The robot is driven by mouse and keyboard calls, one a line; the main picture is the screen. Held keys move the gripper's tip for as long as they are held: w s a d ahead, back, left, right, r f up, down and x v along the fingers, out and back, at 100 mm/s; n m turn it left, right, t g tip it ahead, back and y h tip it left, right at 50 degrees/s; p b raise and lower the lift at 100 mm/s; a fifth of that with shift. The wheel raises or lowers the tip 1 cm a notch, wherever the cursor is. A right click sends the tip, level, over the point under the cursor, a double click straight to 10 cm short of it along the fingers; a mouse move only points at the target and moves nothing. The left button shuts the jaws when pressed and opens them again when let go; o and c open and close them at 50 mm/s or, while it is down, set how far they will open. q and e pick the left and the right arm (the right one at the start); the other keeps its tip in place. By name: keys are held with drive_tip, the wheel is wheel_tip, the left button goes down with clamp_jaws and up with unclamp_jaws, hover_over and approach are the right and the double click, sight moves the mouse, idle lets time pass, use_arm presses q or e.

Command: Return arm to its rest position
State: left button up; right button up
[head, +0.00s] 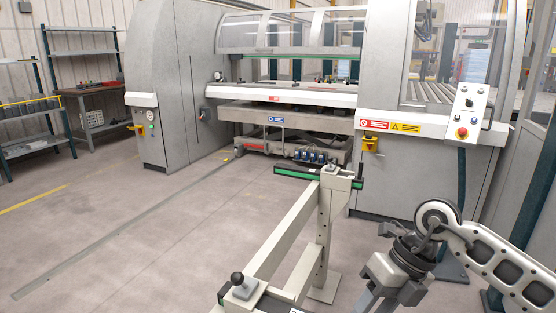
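My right arm comes in from the right edge, with white links and a dark wrist joint, bent so that its end hangs down. My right gripper (378,293) is a grey block at the bottom of the view, right of the beige stand. Its lower end is cut off by the picture's edge, so its fingers cannot be made out. I see nothing held in it. My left arm and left gripper are not in view.
A beige stand (284,232) with green-edged bars and black knobs is close in front. The grey panel bender (390,95) fills the back, with a control box (468,112) at right. Shelving (28,105) stands far left. Left floor (130,225) is open.

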drive_tip(key=s+a+r+m+t+y, duration=0.2)
drive_tip(key=s+a+r+m+y, duration=0.15)
drive_tip(key=a+y, duration=0.4)
drive_tip(key=s+a+r+m+t+y, duration=0.25)
drive_tip(key=a+m+y, duration=0.25)
drive_tip(key=a+y, duration=0.3)
drive_tip(key=w+d+f+m+t+h, duration=0.2)
drive_tip(key=d+f+m+t+h, duration=0.35)
drive_tip(key=m, duration=0.45)
drive_tip(key=w+d+f+m+t+h, duration=0.1)
drive_tip(key=d+f+m+t+h, duration=0.25)
drive_tip(key=m+t+h, duration=0.4)
drive_tip(key=s+d+f+m+g+h, duration=0.1)
drive_tip(key=s+f+m+g+h, duration=0.1)
drive_tip(key=s+f+m, duration=0.3)
drive_tip(key=s+d+f+m+g+h, duration=0.2)
drive_tip(key=s+f+m+g, duration=0.2)
drive_tip(key=f, duration=0.6)
drive_tip(key=shift+s+d+f+m, duration=0.25)
drive_tip(key=shift+s+d+m, duration=0.05)
drive_tip(key=shift+s+m, duration=0.6)
drive_tip(key=shift+h, duration=0.25)
